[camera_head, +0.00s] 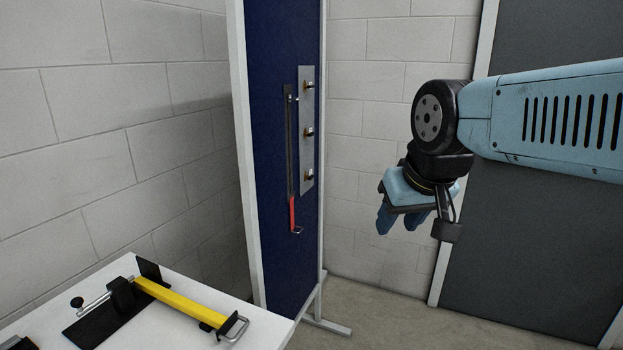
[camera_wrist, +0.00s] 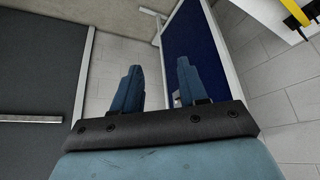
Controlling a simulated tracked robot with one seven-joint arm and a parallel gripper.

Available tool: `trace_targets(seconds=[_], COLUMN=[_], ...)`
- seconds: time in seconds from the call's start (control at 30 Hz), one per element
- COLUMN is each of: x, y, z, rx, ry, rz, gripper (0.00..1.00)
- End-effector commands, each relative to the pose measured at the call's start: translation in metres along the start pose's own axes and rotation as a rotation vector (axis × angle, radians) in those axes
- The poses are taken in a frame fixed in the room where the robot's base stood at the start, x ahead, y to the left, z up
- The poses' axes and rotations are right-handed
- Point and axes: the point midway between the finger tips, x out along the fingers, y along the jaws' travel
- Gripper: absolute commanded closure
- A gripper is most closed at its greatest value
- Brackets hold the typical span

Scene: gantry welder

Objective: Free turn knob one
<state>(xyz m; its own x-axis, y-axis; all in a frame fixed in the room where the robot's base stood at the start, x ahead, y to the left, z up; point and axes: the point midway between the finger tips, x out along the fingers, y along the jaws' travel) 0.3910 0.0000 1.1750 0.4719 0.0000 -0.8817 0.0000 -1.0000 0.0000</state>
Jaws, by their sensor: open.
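Three small knobs sit in a column on a grey plate (camera_head: 306,158) on the blue panel: an upper knob (camera_head: 309,86), a middle knob (camera_head: 308,132) and a lower knob (camera_head: 308,177). I cannot tell which is knob one. My gripper (camera_head: 400,222) hangs to the right of the panel, fingers pointing down, apart from the knobs. In the wrist view my gripper (camera_wrist: 158,85) is open, with nothing between its two blue fingers. The knobs cannot be made out in the wrist view.
A red-handled bar (camera_head: 292,212) hangs on the blue panel (camera_head: 270,140), left of the plate. A white table (camera_head: 185,278) with a yellow-handled clamp (camera_head: 180,302) stands at lower left. A dark grey door (camera_head: 540,215) is at right. The floor between panel and door is clear.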

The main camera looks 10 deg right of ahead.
Motion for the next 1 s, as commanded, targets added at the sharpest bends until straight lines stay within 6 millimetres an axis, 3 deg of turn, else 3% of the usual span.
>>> trace_targets(seconds=[0.27, 0.37, 0.67, 1.0], x=[0.003, 0.009, 0.04, 0.092], y=[-0.004, -0.011, -0.034, -0.048], z=[-0.01, -0.025, -0.09, -0.172], rx=[0.049, 0.123, 0.443, 0.813], ry=[-0.03, -0.074, -0.249, -0.448], rz=[-0.025, -0.064, -0.22, -0.402], gripper=[0.35, 0.34, 0.34, 0.34])
